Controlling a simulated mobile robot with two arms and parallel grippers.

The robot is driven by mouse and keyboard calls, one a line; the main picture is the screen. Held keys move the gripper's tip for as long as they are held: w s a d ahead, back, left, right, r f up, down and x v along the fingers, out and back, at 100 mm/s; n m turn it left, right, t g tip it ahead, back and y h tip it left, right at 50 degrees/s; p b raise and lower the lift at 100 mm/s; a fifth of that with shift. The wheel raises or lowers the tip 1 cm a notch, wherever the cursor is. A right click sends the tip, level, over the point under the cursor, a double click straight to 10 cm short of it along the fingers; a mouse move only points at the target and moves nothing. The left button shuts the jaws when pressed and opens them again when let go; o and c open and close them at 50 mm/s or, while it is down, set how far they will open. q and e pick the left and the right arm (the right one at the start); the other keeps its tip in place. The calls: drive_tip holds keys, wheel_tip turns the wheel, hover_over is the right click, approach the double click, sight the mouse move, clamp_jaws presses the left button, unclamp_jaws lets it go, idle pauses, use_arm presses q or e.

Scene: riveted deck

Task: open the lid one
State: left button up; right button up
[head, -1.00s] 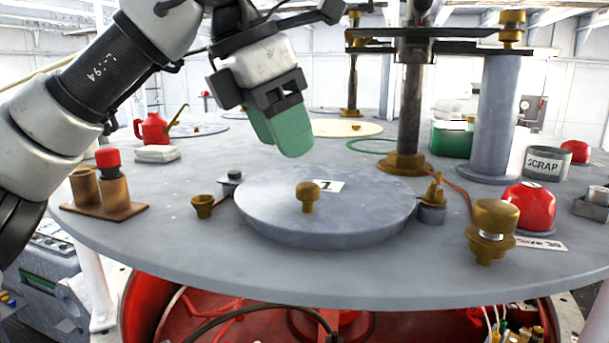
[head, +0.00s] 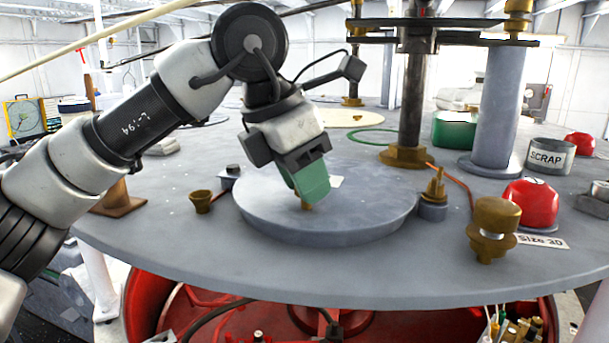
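Lid one (head: 370,215) is a round grey disc lying flat on the deck, in the middle of the head view. Its label (head: 336,182) is mostly hidden behind my gripper. Its brass knob (head: 306,205) shows only as a small bit below the fingertips. My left gripper (head: 308,190), with green fingers, points down at the knob from above. The fingers overlap the knob in the picture; I cannot tell whether they touch it or how far apart they are. My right gripper is not in view.
A brass cup (head: 201,201) stands left of the lid and a brass fitting (head: 434,190) right of it. A brass knob post (head: 492,228), a red dome (head: 531,203) and a scrap tin (head: 550,157) stand at the right. A dark column (head: 409,100) rises behind.

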use_arm(q)
clamp_jaws()
drive_tip(key=shift+w+d, duration=0.1)
